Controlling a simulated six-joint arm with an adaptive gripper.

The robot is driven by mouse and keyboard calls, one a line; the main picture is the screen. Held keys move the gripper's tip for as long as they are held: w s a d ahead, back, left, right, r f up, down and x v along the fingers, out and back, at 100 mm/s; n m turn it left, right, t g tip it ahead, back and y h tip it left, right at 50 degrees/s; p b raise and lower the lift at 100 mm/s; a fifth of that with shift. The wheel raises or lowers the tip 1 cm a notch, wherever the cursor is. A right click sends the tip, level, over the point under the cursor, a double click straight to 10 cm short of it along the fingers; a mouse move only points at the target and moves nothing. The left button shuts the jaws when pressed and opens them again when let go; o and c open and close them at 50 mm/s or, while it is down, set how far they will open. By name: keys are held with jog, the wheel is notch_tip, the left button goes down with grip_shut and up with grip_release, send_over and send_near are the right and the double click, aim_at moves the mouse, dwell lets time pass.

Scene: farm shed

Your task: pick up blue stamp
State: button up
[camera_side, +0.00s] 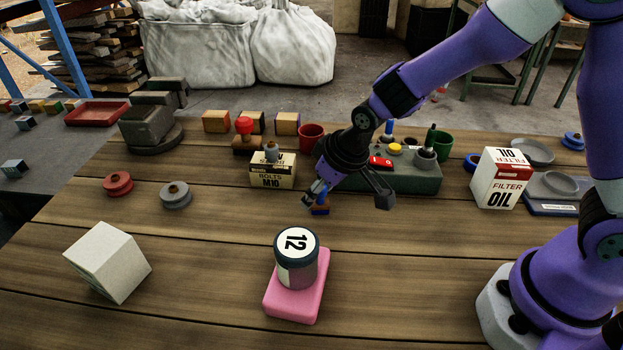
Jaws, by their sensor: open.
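The blue stamp (320,206) has a blue handle and a small brown block base. It is at the middle of the wooden table, in front of and to the right of the bolts box. My gripper (344,200) is over the table with its fingers spread apart, pointing down. The stamp shows close beside the left finger, between the two fingers in the picture. The finger partly hides the handle, and I cannot tell whether they touch.
A bolts box (272,172) stands close behind on the left. A jar marked 12 (297,262) stands on a pink block (297,297) in front. An oil filter box (497,180) is at right, a white cube (107,262) at left.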

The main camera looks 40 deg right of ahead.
grip_shut()
jog(key=shift+r, duration=0.1)
